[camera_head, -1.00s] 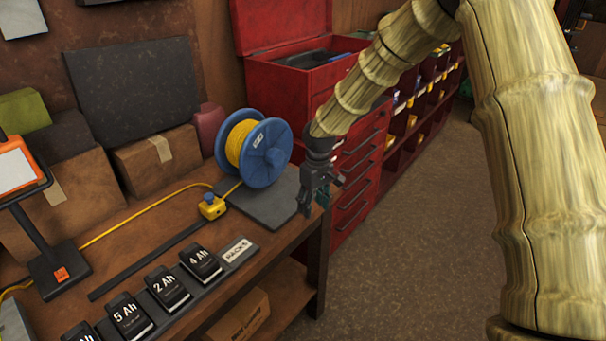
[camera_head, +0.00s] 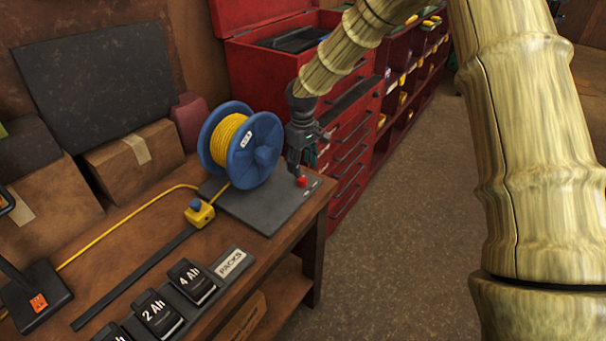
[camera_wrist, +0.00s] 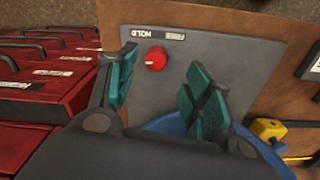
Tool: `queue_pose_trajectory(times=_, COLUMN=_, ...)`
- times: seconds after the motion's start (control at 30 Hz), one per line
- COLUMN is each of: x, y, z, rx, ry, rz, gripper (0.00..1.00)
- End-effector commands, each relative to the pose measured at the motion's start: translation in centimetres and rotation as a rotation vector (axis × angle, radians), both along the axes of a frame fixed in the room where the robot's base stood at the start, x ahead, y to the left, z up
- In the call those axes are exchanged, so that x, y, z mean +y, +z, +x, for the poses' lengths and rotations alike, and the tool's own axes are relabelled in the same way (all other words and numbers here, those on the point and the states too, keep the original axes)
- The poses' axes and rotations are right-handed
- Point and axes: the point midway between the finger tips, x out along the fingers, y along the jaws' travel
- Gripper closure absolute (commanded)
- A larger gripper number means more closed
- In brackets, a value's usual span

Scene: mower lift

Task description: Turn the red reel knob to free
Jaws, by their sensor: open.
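The red reel knob (camera_head: 302,181) sits on the dark base plate (camera_head: 262,214) of the cable reel, near the plate's right corner. My gripper (camera_head: 301,165) points down just above and behind the knob, beside the blue reel (camera_head: 255,150) with yellow cable. In the wrist view the knob (camera_wrist: 156,59) shows between and beyond the open teal fingers (camera_wrist: 160,88), apart from both. A white mark runs on the knob. A label reading HOLD (camera_wrist: 143,34), upside down, and a second, unreadable label lie beside it. Nothing is in the gripper.
A red tool cabinet (camera_head: 350,140) stands close behind and right of my gripper. A yellow box with a blue button (camera_head: 199,213) sits on the cable left of the plate. Battery packs (camera_head: 191,281) line the bench front.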

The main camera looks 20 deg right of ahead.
Motion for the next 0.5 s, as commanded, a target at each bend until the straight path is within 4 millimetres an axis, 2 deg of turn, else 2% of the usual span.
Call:
queue_pose_trajectory(times=0.03, x=0.0, y=-1.0, z=0.0, rx=0.007, ry=0.0, rz=0.0, gripper=0.49)
queue_pose_trajectory(times=0.2, x=-0.2, y=-3.3, z=0.1, rx=0.006, ry=-0.004, rz=0.001, gripper=0.49)
queue_pose_trajectory(times=0.5, x=-0.3, y=-5.6, z=0.2, rx=0.004, ry=-0.005, rz=0.0, gripper=0.49)
